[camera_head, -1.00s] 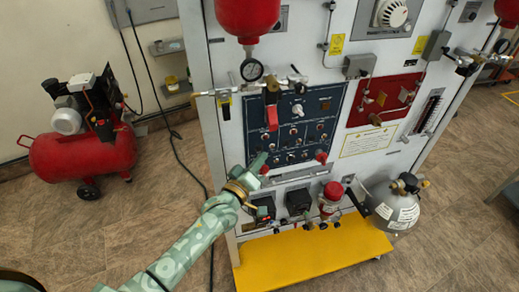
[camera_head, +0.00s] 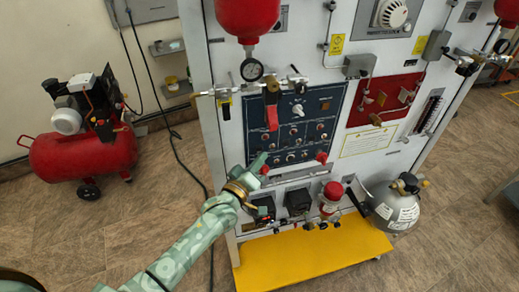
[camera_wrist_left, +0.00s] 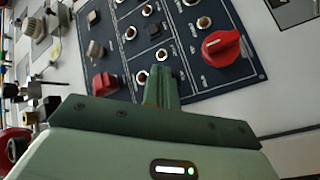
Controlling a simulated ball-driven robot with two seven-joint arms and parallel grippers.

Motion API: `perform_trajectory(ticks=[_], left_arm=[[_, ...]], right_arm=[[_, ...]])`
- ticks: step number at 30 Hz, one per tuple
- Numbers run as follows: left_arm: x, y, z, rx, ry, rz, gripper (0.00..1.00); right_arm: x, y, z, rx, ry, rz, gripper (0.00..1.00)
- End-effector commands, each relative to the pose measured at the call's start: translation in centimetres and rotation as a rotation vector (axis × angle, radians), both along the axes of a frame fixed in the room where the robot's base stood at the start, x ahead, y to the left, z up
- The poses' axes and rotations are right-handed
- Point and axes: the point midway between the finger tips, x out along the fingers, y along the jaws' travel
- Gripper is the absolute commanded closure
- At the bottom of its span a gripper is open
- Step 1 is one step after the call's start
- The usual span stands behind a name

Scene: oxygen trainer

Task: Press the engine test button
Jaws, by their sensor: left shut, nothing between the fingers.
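The dark blue control panel (camera_head: 312,112) is on the front of the white trainer cabinet, with several round switches, knobs and buttons. It also fills the upper part of the left wrist view (camera_wrist_left: 178,20). My left gripper (camera_head: 259,160) is shut and empty at the panel's lower left edge. In the left wrist view its fingertips (camera_wrist_left: 162,72) point at the panel's lower row, close to a round metal-ringed control (camera_wrist_left: 141,77). I cannot tell whether they touch. Labels are too small to read, so I cannot tell which control is the engine test button. My right gripper is not in view.
A red knob (camera_wrist_left: 221,46) sits on the panel beside the fingertips. A red lever (camera_head: 272,118) hangs before the panel. Gauges, a red regulator (camera_head: 333,191) and a grey cylinder (camera_head: 396,206) are below. A yellow platform (camera_head: 310,258) juts out at the base. A red compressor (camera_head: 82,152) stands left.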

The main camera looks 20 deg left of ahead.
Motion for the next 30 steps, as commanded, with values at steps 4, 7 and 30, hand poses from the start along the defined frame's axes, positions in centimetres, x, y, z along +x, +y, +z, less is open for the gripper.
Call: perform_trajectory(ticks=[4,7,30], left_arm=[[0.00,0.00,0.00,0.000,0.000,0.000,1.00],[0.02,0.02,0.01,0.000,0.000,0.000,1.00],[0.80,0.54,0.03,0.000,0.000,0.000,1.00]], right_arm=[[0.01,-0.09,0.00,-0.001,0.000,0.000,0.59],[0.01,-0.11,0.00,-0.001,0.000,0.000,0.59],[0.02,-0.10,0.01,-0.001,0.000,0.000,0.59]])
